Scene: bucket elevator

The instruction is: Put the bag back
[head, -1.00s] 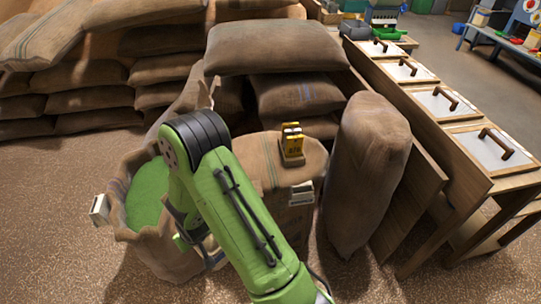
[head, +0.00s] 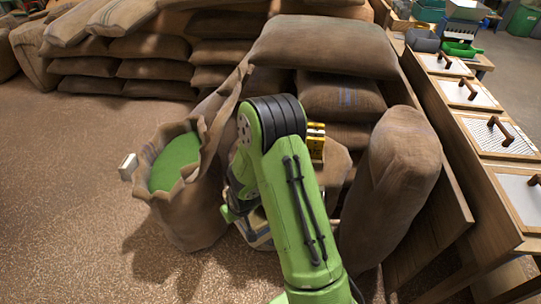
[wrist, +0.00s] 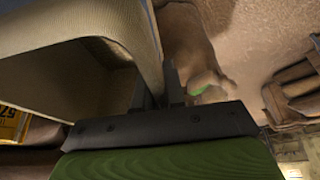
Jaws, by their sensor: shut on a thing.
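My gripper is shut on the edge of a pale beige, woven-looking piece (wrist: 65,22), whose thin wall runs between the dark fingers (wrist: 158,90) in the wrist view. Its full shape is cut off, so I cannot tell whether it is part of a bag. In the head view my gripper (head: 254,232) is low, mostly hidden by my green arm. An open brown sack (head: 190,217) with green contents (head: 176,163) stands to its left. A round-topped brown sack (head: 337,163), partly hidden behind my arm, bears a yellow device (head: 316,143). A tall sack (head: 392,185) stands at right.
Stacked sacks (head: 325,45) rise behind, with more piles at the back left. A wooden bench (head: 460,130) with handled lids runs along the right. The speckled floor (head: 70,220) at left is clear.

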